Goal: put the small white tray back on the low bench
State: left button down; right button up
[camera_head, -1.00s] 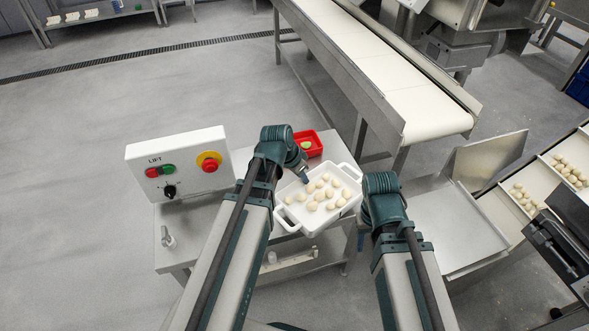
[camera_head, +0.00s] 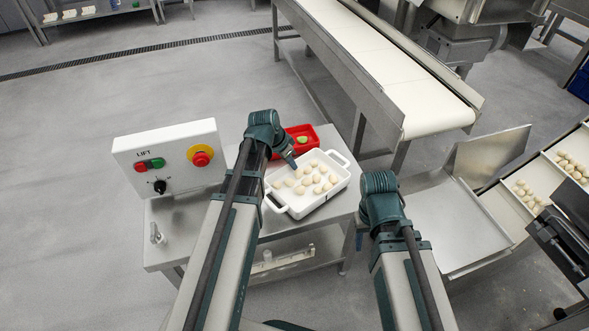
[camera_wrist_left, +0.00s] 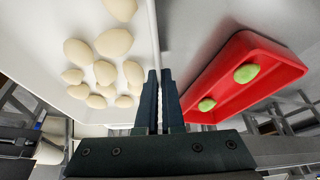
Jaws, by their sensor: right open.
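The small white tray (camera_head: 337,194), with two loop handles and several pale dough pieces in it, is over the low steel bench (camera_head: 205,225), level or nearly so. I cannot tell whether it rests on the bench top. My left gripper (camera_head: 292,164) is at the tray's far long side. In the left wrist view its fingers (camera_wrist_left: 160,100) are close together with the tray's wall (camera_wrist_left: 153,35) between them. My right gripper (camera_head: 361,239) is low beside the bench's right edge, apart from the tray and mostly hidden by its wrist.
A red tray (camera_head: 318,133) with green pieces stands close behind the white tray. A LIFT control box (camera_head: 170,165) stands at the bench's left. A conveyor (camera_head: 400,90) runs behind on the right. A steel chute (camera_head: 455,220) is right of my right arm.

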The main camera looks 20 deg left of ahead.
pick_arm(q)
jog(key=shift+f, duration=0.45)
jog(key=shift+r, duration=0.1)
pick_arm(e)
jog(key=shift+d+f, duration=0.15)
jog(key=shift+f, duration=0.15)
pick_arm(q)
jog(key=c, duration=1)
grip_release()
jog(key=shift+c, duration=0.2)
pick_arm(e)
jog(key=shift+f, duration=0.15)
